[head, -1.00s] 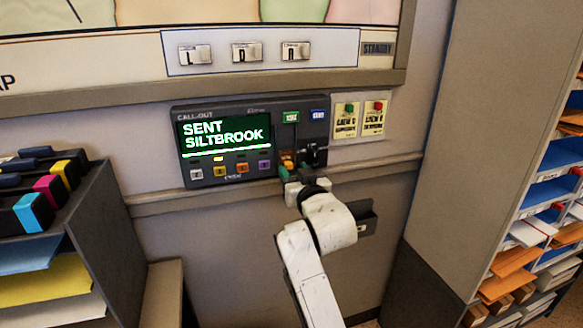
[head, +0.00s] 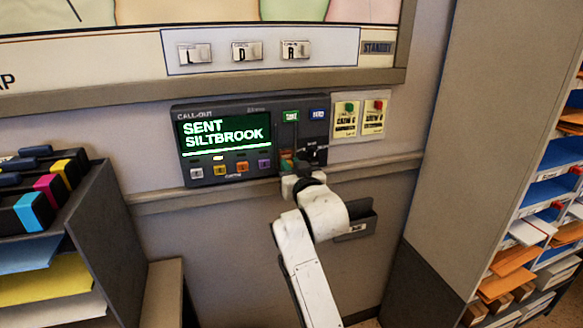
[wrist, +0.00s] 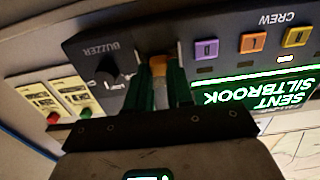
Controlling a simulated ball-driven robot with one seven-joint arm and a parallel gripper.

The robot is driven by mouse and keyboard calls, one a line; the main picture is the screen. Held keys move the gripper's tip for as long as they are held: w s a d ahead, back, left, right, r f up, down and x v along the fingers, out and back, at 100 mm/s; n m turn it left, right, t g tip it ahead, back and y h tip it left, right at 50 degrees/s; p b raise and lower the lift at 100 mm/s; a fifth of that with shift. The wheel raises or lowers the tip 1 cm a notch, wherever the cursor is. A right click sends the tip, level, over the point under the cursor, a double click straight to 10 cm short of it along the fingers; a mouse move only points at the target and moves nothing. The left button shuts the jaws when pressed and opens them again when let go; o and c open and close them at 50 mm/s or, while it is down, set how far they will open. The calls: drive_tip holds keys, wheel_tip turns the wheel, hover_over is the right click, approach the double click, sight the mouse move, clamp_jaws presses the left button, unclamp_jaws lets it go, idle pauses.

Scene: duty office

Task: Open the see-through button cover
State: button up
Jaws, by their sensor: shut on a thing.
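The dark call-out panel (head: 250,112) is on the wall, its screen reading "SENT SILTBROOK". My gripper (head: 296,168) is at the panel's lower right part and hides much of it. In the wrist view my gripper's green fingers (wrist: 165,72) are shut, with an orange piece (wrist: 160,62) showing between their tips at the panel face. The see-through button cover is between the fingers as far as I can tell; its clear edges and how far it is tilted cannot be made out.
The black buzzer knob (wrist: 109,72) is close beside the fingers. Several coloured crew buttons (head: 242,167) are left of my gripper. Two yellow cards (head: 359,117) hang to the right. A wall ledge (head: 160,203) and a small dark holder (head: 357,223) are below.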

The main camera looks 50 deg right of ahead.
sight(285, 138)
clamp_jaws()
wheel_tip(285, 138, up, 6)
drive_tip(key=p, duration=0.4)
drive_tip(key=shift+f, duration=0.2)
drive_tip(key=o, duration=0.8)
unclamp_jaws()
drive_tip(key=shift+c, duration=0.2)
drive_tip(key=v, duration=1.1)
drive_tip(key=shift+b, duration=0.45)
